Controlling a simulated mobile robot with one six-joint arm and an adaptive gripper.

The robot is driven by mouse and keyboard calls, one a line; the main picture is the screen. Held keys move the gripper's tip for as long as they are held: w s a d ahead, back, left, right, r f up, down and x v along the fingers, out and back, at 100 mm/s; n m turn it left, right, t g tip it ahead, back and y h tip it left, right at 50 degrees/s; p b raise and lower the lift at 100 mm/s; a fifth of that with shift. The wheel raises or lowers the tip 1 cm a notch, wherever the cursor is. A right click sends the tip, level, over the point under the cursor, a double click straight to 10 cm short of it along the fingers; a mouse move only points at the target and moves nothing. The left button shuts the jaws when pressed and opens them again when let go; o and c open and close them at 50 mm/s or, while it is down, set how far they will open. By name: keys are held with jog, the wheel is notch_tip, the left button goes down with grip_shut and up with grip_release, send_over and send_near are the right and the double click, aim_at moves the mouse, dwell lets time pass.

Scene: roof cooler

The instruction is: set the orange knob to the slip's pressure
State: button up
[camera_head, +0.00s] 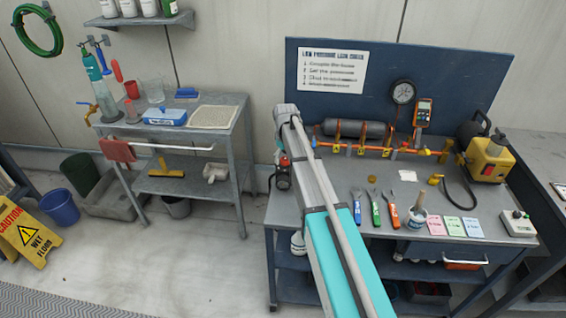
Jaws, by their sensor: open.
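An orange pipe manifold (385,151) runs along the back of the workbench below a grey cylinder. An orange part (444,157) sits at its right end; I cannot tell whether it is the knob. A round dark gauge (403,92) is on the blue back panel, its reading too small to make out. My arm crosses the bench's left part; my gripper is not in view.
The workbench (336,208) holds several coloured-handled tools (376,212), a pot (417,220), a yellow pump (490,158) with a black hose, and a grey device (517,222). A poster (332,69) hangs behind. A metal cart (236,120) and wet-floor sign (27,234) stand left.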

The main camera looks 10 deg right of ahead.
jog(key=shift+f, duration=0.25)
jog(key=shift+c, duration=0.3)
jog(key=c, duration=1.1)
jog(key=shift+a, duration=0.15)
